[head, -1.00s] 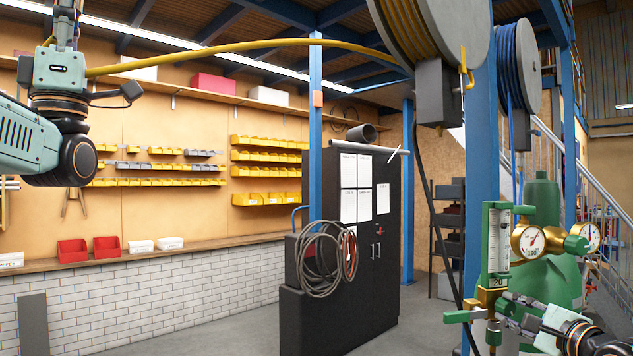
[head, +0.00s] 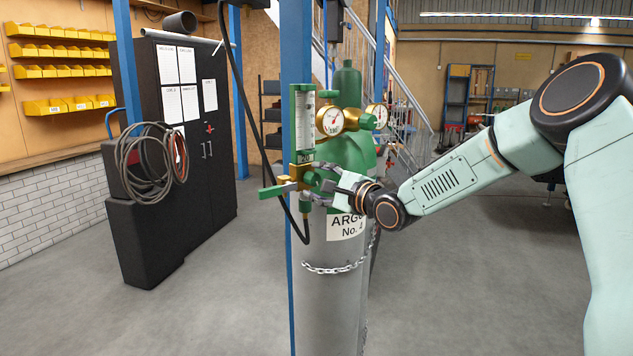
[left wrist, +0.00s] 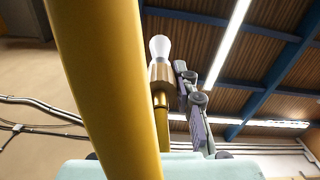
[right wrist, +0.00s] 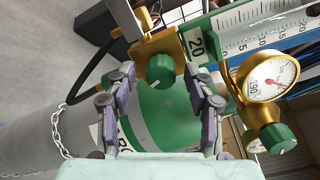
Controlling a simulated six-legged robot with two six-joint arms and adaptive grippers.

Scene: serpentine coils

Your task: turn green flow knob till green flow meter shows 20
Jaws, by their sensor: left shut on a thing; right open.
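The green flow meter (head: 303,118), a clear scaled tube in a green frame, stands upright on a brass body by the cylinder in the head view. In the right wrist view its scale (right wrist: 262,22) is partly cut off, and I cannot read its level. A label reading 20 (right wrist: 197,43) sits at its base. The green flow knob (right wrist: 160,70) with a white mark is on the brass block. My right gripper (right wrist: 158,78) is open, with fingers on either side of the knob; contact is unclear.
A round pressure gauge (right wrist: 270,76) is close beside the right fingers. The grey argon cylinder (head: 328,290) with a chain (head: 335,268) stands below the meter. A blue post (head: 297,60) is behind it. A black cabinet (head: 175,200) stands left. Open floor lies right.

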